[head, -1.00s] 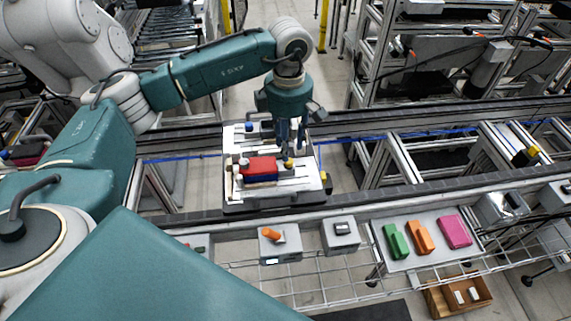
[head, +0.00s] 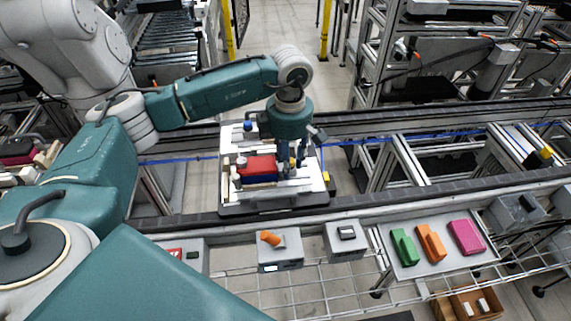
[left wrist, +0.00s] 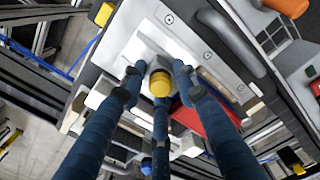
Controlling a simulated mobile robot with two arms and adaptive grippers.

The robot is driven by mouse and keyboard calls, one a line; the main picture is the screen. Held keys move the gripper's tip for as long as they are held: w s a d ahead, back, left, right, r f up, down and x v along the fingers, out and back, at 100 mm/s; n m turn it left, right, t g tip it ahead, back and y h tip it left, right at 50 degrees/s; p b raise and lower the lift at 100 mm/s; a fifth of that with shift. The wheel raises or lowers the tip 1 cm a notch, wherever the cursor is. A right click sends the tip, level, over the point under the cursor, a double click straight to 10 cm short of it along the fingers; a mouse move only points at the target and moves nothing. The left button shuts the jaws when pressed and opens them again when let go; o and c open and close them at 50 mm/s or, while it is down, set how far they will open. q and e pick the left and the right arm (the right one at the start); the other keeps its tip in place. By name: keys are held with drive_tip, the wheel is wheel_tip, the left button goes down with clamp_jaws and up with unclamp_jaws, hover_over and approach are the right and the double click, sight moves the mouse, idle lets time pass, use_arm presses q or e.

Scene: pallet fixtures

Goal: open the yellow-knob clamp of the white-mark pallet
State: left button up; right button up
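The pallet (head: 228,208) sits on the conveyor in the head view, carrying a red and blue block (head: 258,168) and pale clamp parts. I cannot make out a white mark. The yellow knob (left wrist: 159,84) shows in the left wrist view, in the middle between my fingers; in the head view the fingers hide it. My left gripper (head: 291,168) points down over the pallet's right part. In the left wrist view my left gripper (left wrist: 158,76) is open, with gaps between the side fingers and the knob; the middle finger overlaps the knob's lower edge. My right gripper is out of view.
A blue knob (head: 248,126) stands at the pallet's back. A rail (head: 400,193) runs in front of it. Nearer are a grey box (head: 280,251) with an orange handle and a tray (head: 405,266) with green, orange and pink pieces.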

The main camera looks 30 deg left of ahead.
use_arm(q)
drive_tip(key=shift+d, duration=0.1)
drive_tip(key=c, duration=0.3)
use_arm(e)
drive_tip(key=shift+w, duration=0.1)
use_arm(q)
drive_tip(key=shift+d+f, duration=0.1)
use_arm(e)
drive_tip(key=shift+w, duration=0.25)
use_arm(q)
drive_tip(key=shift+d, duration=0.1)
drive_tip(key=shift+w+d+f+b, duration=0.1)
drive_tip(key=shift+w+d+b, duration=0.3)
drive_tip(key=shift+w+d, duration=0.4)
drive_tip(key=o, duration=0.8)
drive_tip(key=shift+s+d, duration=0.1)
drive_tip(key=shift+c, duration=0.2)
drive_tip(key=shift+s, duration=0.1)
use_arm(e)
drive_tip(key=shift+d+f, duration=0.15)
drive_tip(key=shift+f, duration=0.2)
use_arm(q)
drive_tip(key=shift+r, duration=0.2)
